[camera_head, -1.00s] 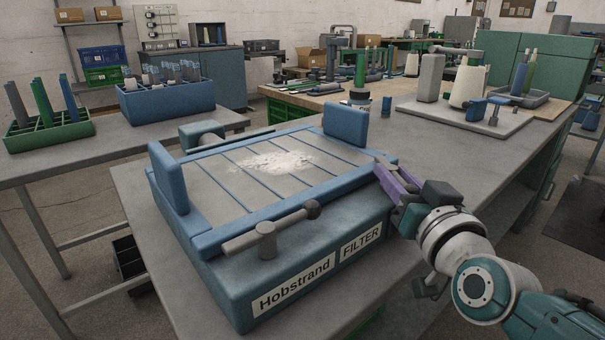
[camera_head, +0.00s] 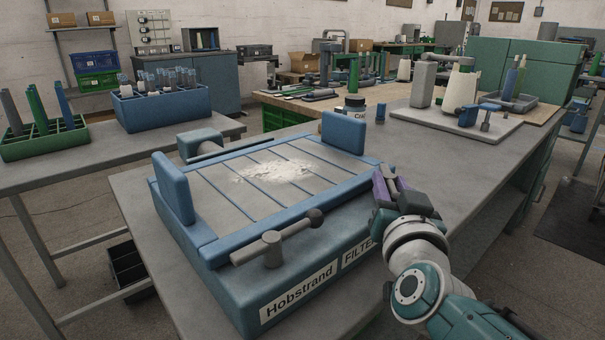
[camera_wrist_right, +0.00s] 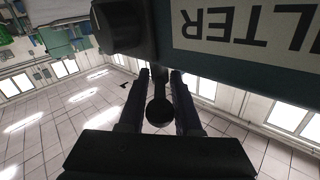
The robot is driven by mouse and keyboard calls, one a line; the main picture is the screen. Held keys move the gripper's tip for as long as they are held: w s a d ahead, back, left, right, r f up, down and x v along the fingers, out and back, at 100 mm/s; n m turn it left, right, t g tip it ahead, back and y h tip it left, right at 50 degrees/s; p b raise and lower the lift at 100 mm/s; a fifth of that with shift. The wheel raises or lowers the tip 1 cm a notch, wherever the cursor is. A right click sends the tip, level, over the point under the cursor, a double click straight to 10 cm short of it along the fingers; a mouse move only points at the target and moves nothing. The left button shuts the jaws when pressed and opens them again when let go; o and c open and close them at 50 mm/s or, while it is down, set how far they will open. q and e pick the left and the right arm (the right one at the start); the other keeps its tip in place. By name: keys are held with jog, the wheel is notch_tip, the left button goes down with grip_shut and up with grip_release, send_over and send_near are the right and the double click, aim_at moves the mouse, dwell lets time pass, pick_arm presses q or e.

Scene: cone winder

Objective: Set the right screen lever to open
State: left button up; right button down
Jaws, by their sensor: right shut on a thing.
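The blue filter unit (camera_head: 225,285) stands on the near bench, with a pale powder patch on its slatted top. A grey lever (camera_head: 295,228) with a dark round knob sits on a post at its front. My right gripper (camera_head: 386,182) is at the unit's right front corner. In the right wrist view its fingers (camera_wrist_right: 160,95) are shut on a dark lever with a ball knob (camera_wrist_right: 160,111), close by the lettered label. In the head view my gripper hides that right lever, so I cannot tell its setting there. My left gripper is not in view.
A blue upright block (camera_head: 343,132) stands at the unit's back right corner, and a dark jar (camera_head: 355,107) is behind it. A grey board with a white cone (camera_head: 460,88) lies further back. The bench top right of my gripper is clear.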

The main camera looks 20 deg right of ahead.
jog(key=c, duration=0.6)
grip_release()
jog(key=shift+s, duration=0.1)
jog(key=p+v, duration=0.4)
jog(key=v, duration=0.4)
jog(key=shift+s+a+r+p, duration=0.1)
jog(key=shift+s+a+p, duration=0.1)
jog(key=shift+s+p, duration=0.15)
jog(key=shift+s+a, duration=0.2)
jog(key=shift+s, duration=0.2)
jog(key=shift+c, duration=0.4)
